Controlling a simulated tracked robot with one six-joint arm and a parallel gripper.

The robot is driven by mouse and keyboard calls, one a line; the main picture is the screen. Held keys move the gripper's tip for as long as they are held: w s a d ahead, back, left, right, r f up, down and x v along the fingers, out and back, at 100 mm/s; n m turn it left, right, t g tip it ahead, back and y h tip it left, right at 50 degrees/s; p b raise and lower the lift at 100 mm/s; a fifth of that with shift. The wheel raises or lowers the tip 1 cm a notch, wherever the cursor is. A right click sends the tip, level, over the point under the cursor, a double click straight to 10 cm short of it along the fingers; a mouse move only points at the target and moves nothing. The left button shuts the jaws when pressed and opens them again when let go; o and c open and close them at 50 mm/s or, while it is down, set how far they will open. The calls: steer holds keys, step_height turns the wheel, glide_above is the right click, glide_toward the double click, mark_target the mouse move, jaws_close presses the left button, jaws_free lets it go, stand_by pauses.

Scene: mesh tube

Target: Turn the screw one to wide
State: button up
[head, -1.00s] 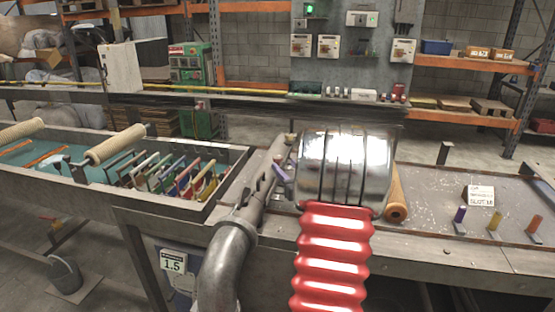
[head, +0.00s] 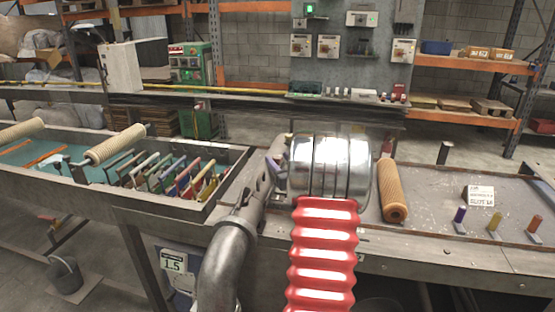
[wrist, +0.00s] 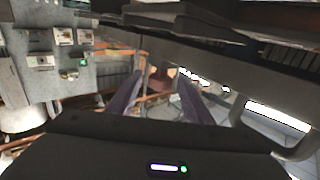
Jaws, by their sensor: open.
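My gripper (wrist: 160,78) is open in the wrist view, with two purple-grey fingers spread apart. A blurred reddish-brown thing (wrist: 163,79) shows between and beyond the fingertips; I cannot tell whether it is a screw or how far off it is. Nothing is held. In the head view my silver wrist link and red bellows cover the middle of the bench and hide most of the gripper. I cannot make out the screw for certain in either view.
A tan ribbed roller (head: 393,190) lies on the bench right of my arm. Purple (head: 459,220), yellow (head: 494,225) and orange (head: 534,228) pegs stand near a white label (head: 481,196). A trough (head: 225,192) with several coloured bars is at left. The bench's right part is mostly clear.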

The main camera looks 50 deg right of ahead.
steer(key=shift+x, duration=0.85)
steer(key=shift+c, duration=0.3)
steer(key=c, duration=1)
steer(key=shift+n+t+y, duration=0.4)
steer(key=shift+n+y, duration=0.2)
steer(key=shift+y, duration=0.2)
steer(key=shift+n+t+y, duration=0.35)
steer(key=shift+n+y, duration=0.95)
steer(key=shift+y, duration=0.7)
steer(key=shift+n+t+y, duration=0.35)
steer(key=shift+n+y, duration=0.95)
steer(key=shift+y, duration=0.7)
steer(key=shift+n+g+y, duration=0.4)
steer(key=shift+n+y, duration=0.9)
steer(key=shift+y, duration=0.7)
steer(key=shift+r+n+g+y, duration=0.1)
steer(key=shift+n+g+y, duration=0.55)
steer(key=shift+n+y, duration=0.5)
steer(key=shift+n+g+y, duration=0.65)
steer(key=shift+n+y, duration=0.1)
steer(key=shift+y, duration=0.8)
